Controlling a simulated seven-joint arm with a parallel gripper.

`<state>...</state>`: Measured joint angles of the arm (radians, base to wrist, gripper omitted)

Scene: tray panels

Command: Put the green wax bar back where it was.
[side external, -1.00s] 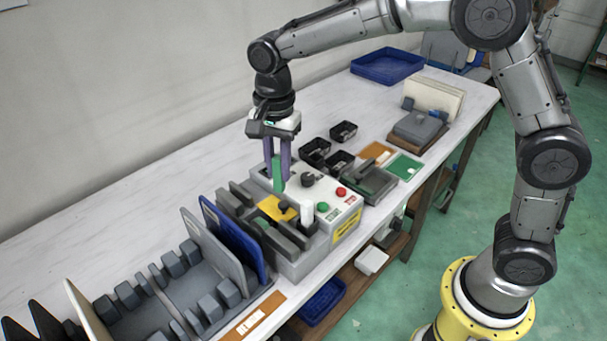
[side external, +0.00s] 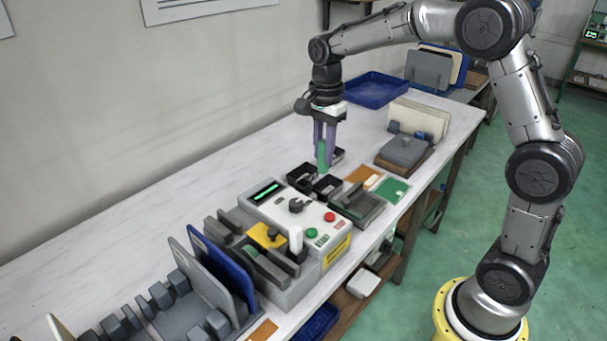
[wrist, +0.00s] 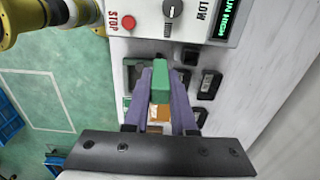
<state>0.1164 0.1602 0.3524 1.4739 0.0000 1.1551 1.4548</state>
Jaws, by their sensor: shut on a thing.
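The green wax bar (side external: 322,155) is held upright between the purple fingers of my gripper (side external: 325,148). In the wrist view the bar (wrist: 160,82) sits between both fingertips (wrist: 161,98). My gripper is shut on it, above the group of small black trays. One black tray (side external: 300,175) is at left, another (side external: 326,187) is nearer the camera, and a third (side external: 338,155) is partly hidden behind the bar and fingers. The bar appears above the tray area; its exact height over the trays is hard to tell.
A white control box (side external: 300,212) with a knob and red and green buttons stands in front left. A grey fixture (side external: 357,205), an orange card (side external: 363,176) and a green card (side external: 392,190) lie to the right. A blue bin (side external: 375,90) stands at the back.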

